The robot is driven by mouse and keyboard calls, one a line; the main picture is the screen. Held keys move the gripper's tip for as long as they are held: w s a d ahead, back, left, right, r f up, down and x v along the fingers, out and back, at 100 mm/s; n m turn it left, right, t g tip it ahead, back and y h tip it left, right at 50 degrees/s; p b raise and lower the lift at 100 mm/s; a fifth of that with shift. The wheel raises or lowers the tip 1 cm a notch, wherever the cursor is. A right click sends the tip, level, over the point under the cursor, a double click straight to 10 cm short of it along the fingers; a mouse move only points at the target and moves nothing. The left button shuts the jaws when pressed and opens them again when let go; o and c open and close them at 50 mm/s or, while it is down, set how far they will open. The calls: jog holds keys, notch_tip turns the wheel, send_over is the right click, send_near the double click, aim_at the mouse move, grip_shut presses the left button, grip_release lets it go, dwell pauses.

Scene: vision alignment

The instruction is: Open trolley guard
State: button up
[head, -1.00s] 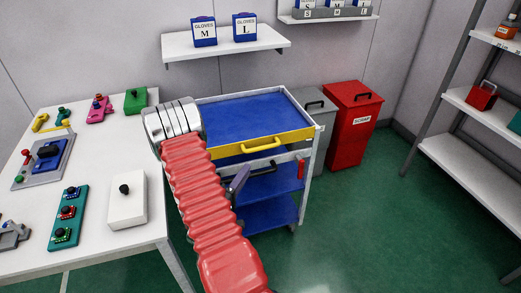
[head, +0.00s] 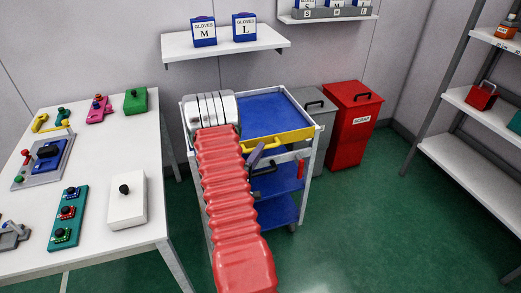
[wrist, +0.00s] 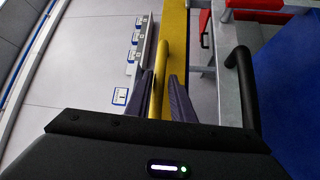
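The trolley (head: 316,150) has blue shelves and a yellow guard (head: 292,137) across its front top edge. The guard also shows in the wrist view (wrist: 173,22), with a yellow bar handle (wrist: 164,60) beside it. My gripper (wrist: 163,90) is open, with its two purple fingers on either side of the handle. Contact with the handle cannot be told. In the head view, a purple finger of my gripper (head: 256,154) shows just in front of the guard. My red-sleeved arm hides the trolley's left part and the guard's left end.
A black handle (wrist: 240,80) is near the fingers on the right in the wrist view. A white table (head: 105,165) with several devices stands left. Grey and red bins (head: 352,115) stand right of the trolley. The green floor (head: 370,220) at right is clear.

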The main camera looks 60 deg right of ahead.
jog(key=shift+d+r, duration=0.15)
jog(key=shift+d, duration=1)
jog(key=shift+c, duration=0.4)
